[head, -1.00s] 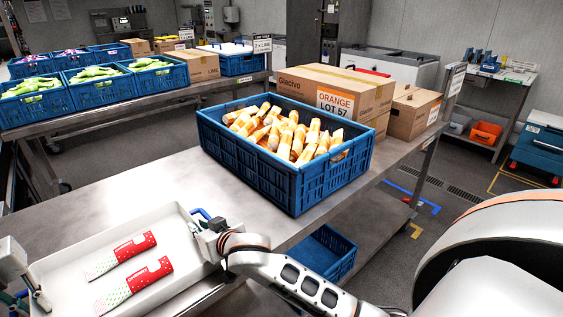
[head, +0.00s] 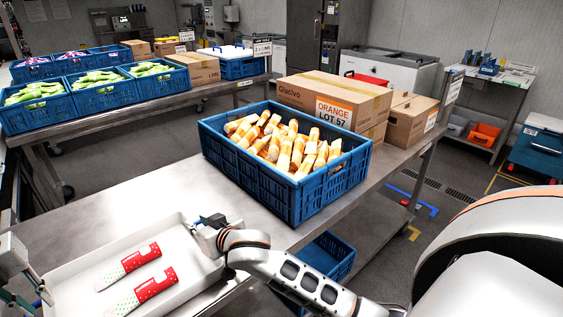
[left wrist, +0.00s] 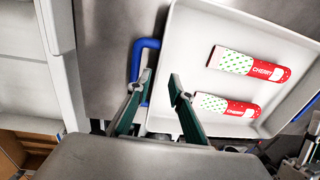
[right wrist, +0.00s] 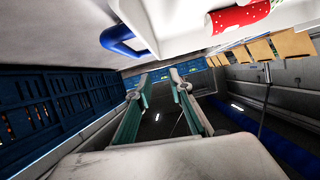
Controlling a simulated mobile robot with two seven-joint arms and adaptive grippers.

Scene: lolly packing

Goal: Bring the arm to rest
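A white tray (head: 62,287) lies on the steel table at lower left, holding two red, white and green-dotted lolly packs (head: 128,266) (head: 143,293). My right gripper (head: 212,221) is beside the tray's right end. In the right wrist view its fingers (right wrist: 158,82) are apart with nothing between them, and a blue tray handle (right wrist: 122,40) is just beyond them. My left gripper (head: 36,290) is at the tray's left end, partly cut off. In the left wrist view its fingers (left wrist: 161,84) are apart beside another blue handle (left wrist: 144,62); whether they touch it is unclear.
A blue crate (head: 262,190) full of orange-and-white packs stands on the table behind the tray. Cardboard boxes (head: 300,98) stand beyond it. Another blue crate (head: 326,262) is below the table's edge. The tabletop left of the full crate is bare.

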